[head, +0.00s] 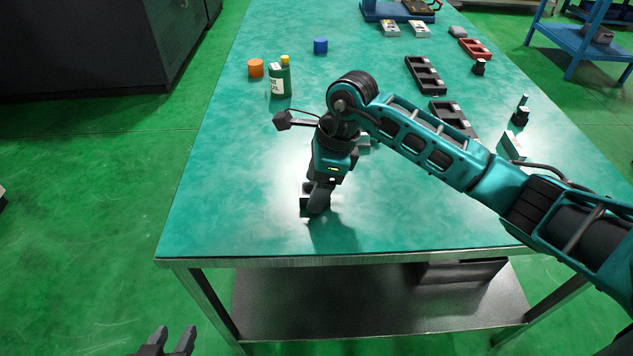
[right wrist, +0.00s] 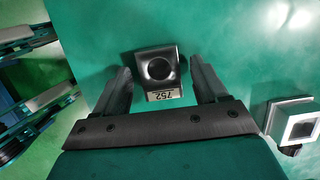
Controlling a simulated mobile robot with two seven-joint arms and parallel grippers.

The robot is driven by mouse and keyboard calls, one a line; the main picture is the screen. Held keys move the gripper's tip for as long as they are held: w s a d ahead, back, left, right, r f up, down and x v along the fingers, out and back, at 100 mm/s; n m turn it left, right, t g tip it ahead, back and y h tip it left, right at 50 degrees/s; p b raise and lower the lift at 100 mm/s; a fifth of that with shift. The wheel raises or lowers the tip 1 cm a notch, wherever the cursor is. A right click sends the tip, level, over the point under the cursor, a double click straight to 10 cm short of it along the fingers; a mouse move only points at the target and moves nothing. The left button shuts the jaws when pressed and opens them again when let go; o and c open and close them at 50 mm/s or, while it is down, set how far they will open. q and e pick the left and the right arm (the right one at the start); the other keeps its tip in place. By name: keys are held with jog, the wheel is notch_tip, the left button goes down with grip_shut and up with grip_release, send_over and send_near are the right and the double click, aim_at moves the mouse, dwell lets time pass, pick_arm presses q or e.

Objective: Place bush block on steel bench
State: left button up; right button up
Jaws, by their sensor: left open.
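The bush block (right wrist: 157,66) is a small dark block with a round hole and a label reading 752. In the right wrist view it sits between the two fingers of my right gripper (right wrist: 160,64), with gaps on both sides. In the head view my right gripper (head: 317,200) points down near the front of the teal-topped bench (head: 240,220), and the dark block (head: 305,203) shows partly hidden by it. My right gripper is open. My left gripper (head: 170,345) is open and empty at the bottom left, off the bench over the floor.
Dark trays (head: 425,76) and a red tray (head: 474,48) lie to the right. The bench's front left is clear. A lower shelf (head: 340,305) is below.

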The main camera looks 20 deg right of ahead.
jog(key=p+v, duration=0.1)
jog(key=v, duration=1.1)
jog(key=shift+r, duration=0.15)
jog(key=shift+s, duration=0.1)
